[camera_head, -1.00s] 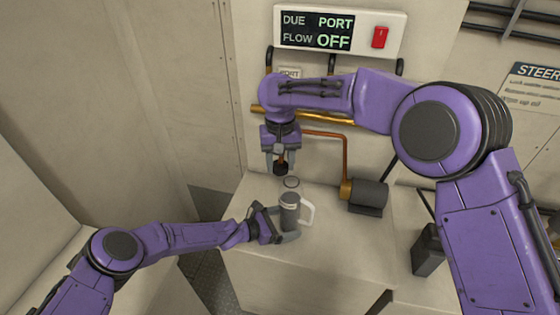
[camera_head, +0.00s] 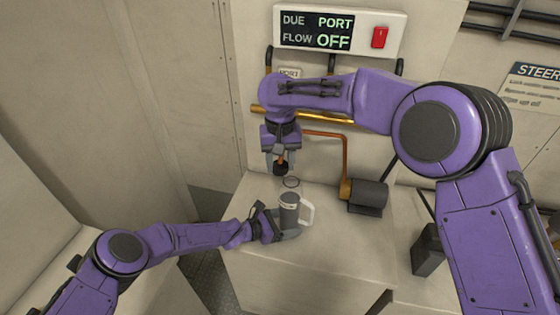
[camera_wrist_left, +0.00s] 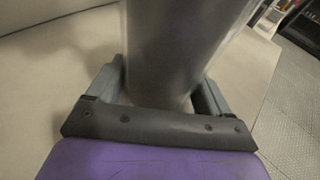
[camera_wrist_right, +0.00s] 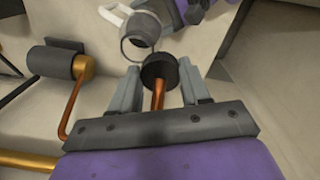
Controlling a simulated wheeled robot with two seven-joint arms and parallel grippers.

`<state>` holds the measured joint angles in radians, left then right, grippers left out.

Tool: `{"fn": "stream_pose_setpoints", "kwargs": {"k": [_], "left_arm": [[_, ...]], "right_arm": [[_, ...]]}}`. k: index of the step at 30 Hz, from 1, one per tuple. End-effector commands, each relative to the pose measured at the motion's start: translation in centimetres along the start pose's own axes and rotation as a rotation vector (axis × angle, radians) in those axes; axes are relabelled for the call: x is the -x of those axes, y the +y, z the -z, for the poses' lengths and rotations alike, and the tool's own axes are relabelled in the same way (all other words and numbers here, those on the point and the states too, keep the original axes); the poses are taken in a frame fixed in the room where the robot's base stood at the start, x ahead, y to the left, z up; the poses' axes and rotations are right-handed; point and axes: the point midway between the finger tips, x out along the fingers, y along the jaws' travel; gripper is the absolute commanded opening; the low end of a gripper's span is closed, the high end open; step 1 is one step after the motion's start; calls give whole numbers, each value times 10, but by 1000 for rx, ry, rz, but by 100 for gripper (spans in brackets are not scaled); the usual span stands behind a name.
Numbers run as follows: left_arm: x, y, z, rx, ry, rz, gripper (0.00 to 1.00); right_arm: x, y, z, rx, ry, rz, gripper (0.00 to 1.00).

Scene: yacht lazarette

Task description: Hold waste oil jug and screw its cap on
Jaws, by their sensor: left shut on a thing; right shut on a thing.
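The waste oil jug (camera_head: 289,211) is a grey cylinder with a white handle on its right, upright on the bench. My left gripper (camera_head: 284,236) is shut around its lower body; the grey body fills the left wrist view (camera_wrist_left: 165,50) between the fingers. My right gripper (camera_head: 278,164) points down, behind and above the jug, shut on the black cap (camera_head: 281,169). The cap is apart from the jug, whose top also shows there (camera_wrist_right: 146,22).
A dark cylindrical unit (camera_head: 368,195) with a copper pipe (camera_head: 345,160) stands to the right. A wall panel (camera_head: 340,32) reads DUE PORT, FLOW OFF, with a red switch (camera_head: 379,37). The bench front right of the jug is clear.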

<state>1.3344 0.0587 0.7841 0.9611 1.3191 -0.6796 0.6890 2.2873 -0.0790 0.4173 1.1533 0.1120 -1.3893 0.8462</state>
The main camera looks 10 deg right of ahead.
Motion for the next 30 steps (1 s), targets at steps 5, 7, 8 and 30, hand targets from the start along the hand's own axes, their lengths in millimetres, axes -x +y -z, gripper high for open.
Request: {"fn": "stream_pose_setpoints", "kwargs": {"k": [5, 7, 8, 30], "left_arm": [[0, 0, 0, -1, 0, 0, 53], [0, 0, 0, -1, 0, -1, 53], [0, 0, 0, -1, 0, -1, 53], [0, 0, 0, -1, 0, -1, 53]], "right_arm": [[1, 4, -3, 0, 1, 0, 19], [0, 6, -4, -1, 1, 0, 19], [0, 7, -5, -1, 1, 0, 19], [0, 27, -20, 0, 1, 0, 19]]}}
